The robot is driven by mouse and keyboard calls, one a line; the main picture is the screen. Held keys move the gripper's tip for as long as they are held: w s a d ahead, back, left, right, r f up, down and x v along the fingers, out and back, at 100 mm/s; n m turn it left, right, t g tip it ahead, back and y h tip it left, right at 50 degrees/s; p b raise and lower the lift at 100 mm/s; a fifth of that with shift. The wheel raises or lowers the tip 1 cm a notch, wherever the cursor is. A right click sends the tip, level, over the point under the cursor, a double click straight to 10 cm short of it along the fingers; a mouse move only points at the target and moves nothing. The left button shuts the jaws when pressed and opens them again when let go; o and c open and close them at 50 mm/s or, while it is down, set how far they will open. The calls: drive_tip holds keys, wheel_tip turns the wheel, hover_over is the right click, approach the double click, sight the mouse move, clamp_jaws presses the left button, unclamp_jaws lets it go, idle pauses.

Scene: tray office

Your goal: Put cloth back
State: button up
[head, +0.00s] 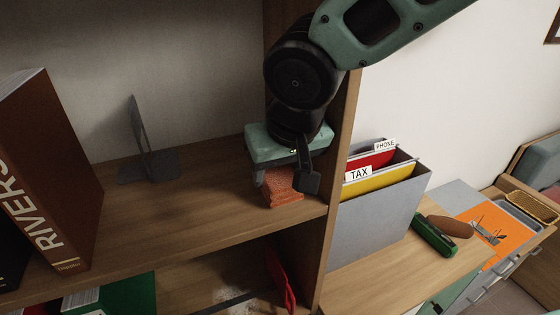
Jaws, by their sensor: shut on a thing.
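My gripper (284,180) points down over the right end of the middle shelf (200,203). Its two dark fingers are shut on an orange-red cloth (283,190), which looks folded or bunched. The cloth is at the shelf surface, close to the front edge and the upright side panel. I cannot tell whether its underside touches the shelf. My gripper's body and fingers hide the cloth's top and part of its sides.
A large brown RIVERS book (40,175) stands at the left, with a dark metal bookend (143,150) behind. The shelf between is clear. The wooden side panel (340,140) stands close on the right. Beyond it are a grey file box (380,215) and a green stapler-like object (434,236).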

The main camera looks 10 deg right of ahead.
drive_tip(key=shift+w+d+f, duration=0.1)
drive_tip(key=shift+f, duration=0.1)
drive_tip(key=o, duration=0.9)
drive_tip(key=shift+r, duration=0.2)
drive_tip(key=b+v, duration=0.2)
drive_tip(key=v, duration=0.9)
drive_tip(key=shift+s+d+r+b, duration=0.1)
drive_tip(key=shift+s+r+b, duration=0.15)
drive_tip(key=shift+r+b, duration=0.1)
